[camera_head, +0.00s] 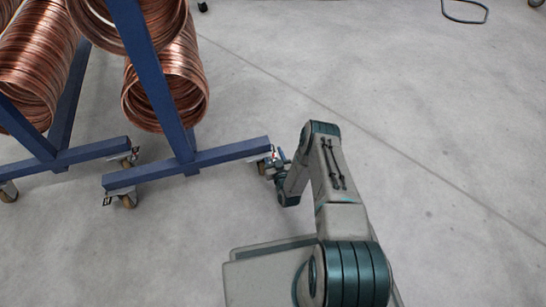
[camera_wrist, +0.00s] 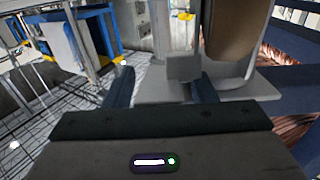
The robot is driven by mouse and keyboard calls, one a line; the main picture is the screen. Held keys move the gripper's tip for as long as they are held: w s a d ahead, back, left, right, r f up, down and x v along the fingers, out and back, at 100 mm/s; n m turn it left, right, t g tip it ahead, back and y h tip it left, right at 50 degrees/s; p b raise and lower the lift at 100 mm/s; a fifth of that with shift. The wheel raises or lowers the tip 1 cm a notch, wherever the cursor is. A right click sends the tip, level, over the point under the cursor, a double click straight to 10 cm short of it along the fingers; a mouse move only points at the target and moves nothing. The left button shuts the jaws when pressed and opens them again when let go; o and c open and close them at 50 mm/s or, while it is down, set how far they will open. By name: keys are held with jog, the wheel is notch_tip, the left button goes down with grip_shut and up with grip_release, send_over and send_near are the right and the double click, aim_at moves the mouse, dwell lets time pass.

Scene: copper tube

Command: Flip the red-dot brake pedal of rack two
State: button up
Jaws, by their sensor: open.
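My gripper (camera_head: 271,161) is at the right end of the foot of the nearer blue rack (camera_head: 225,153), beside a caster there. A small red spot shows by it, but the pedal is too small to make out. In the wrist view my gripper (camera_wrist: 163,84) is open, with two blue fingers apart. A grey metal caster bracket (camera_wrist: 184,68) with a flat plate lies just past and between the fingertips. The brown caster wheel (camera_wrist: 235,30) is beyond it to the right. I cannot tell whether the fingers touch the bracket. No red dot shows in the wrist view.
Copper coils (camera_head: 168,85) hang on the nearer rack. Another blue rack foot (camera_head: 75,157) with casters stands to the left. A second caster (camera_head: 125,198) is at the nearer foot's left end. The concrete floor (camera_head: 430,150) to the right is clear.

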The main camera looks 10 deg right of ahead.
jog(key=shift+w, duration=0.1)
jog(key=c, duration=1)
jog(key=shift+r, duration=0.1)
jog(key=shift+p, duration=0.35)
jog(key=shift+a+r+g+p, duration=0.1)
jog(key=shift+r+g+p, duration=0.05)
jog(key=shift+g+p, duration=0.8)
jog(key=shift+w+f+g+h+p, duration=0.15)
jog(key=shift+g+p, duration=0.4)
jog(key=shift+g, duration=0.4)
jog(key=shift+s+f+g+h+p, duration=0.15)
jog(key=shift+g+p, duration=0.35)
jog(key=shift+g, duration=0.4)
jog(key=shift+w, duration=0.1)
jog(key=o, duration=1)
